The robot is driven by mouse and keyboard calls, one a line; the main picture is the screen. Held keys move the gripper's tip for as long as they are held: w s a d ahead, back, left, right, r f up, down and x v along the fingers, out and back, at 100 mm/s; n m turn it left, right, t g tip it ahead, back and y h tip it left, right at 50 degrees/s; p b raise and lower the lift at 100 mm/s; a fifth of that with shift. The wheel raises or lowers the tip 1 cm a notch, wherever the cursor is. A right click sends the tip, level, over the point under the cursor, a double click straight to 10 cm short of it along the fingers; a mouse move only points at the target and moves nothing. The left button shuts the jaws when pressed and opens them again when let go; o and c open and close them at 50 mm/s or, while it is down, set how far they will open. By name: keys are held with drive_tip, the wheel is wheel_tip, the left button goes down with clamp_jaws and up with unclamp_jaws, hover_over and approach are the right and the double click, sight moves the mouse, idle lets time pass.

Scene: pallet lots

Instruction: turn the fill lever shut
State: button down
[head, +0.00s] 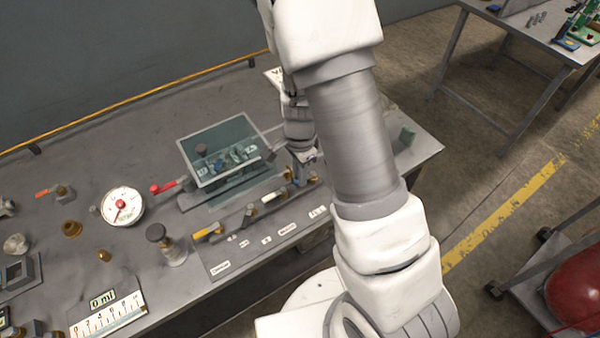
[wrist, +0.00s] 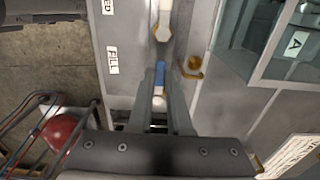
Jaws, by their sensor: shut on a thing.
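The fill lever has a blue handle (wrist: 160,74) and sits beside a label reading FILL (wrist: 112,60) in the wrist view. My gripper (wrist: 160,92) is shut on this handle, one finger on each side of it. The handle points roughly along the fingers, and its lower part is hidden between them. In the head view my gripper (head: 304,156) is down at the right end of the lever row, and my arm hides much of it. The blue handle cannot be made out clearly there.
A white-handled lever (wrist: 163,26) and a brass fitting (wrist: 192,66) lie close to my gripper. A yellow-handled lever (head: 207,231), a red-handled valve (head: 167,187), a dial gauge (head: 122,206) and a glass-topped box (head: 222,150) share the bench. A red rounded object (head: 578,290) stands at right.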

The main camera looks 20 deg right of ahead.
drive_tip(key=c, duration=0.8)
unclamp_jaws()
drive_tip(key=shift+c, duration=0.2)
